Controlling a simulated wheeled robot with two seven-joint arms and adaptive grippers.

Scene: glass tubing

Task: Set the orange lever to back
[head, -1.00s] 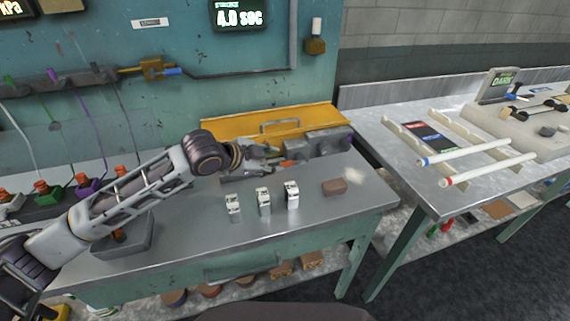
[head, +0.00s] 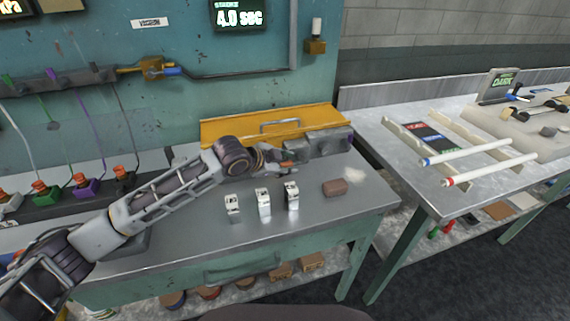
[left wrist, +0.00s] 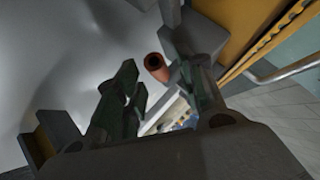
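The orange lever (left wrist: 156,66) shows in the left wrist view as a short orange-brown rod with a dark round end. It lies between and just beyond the fingertips of my left gripper (left wrist: 157,76), with a gap on each side. The fingers are apart and hold nothing. In the head view my left gripper (head: 283,160) is at the back of the grey bench, beside a grey box unit (head: 328,143), and it mostly hides the lever there. My right gripper is not in view.
A yellow panel with a handle (head: 270,123) stands behind the gripper. Three small white-and-grey blocks (head: 264,203) and a brown block (head: 334,187) stand on the bench in front. The front right of the bench is clear. A second table (head: 400,160) holds white tubes.

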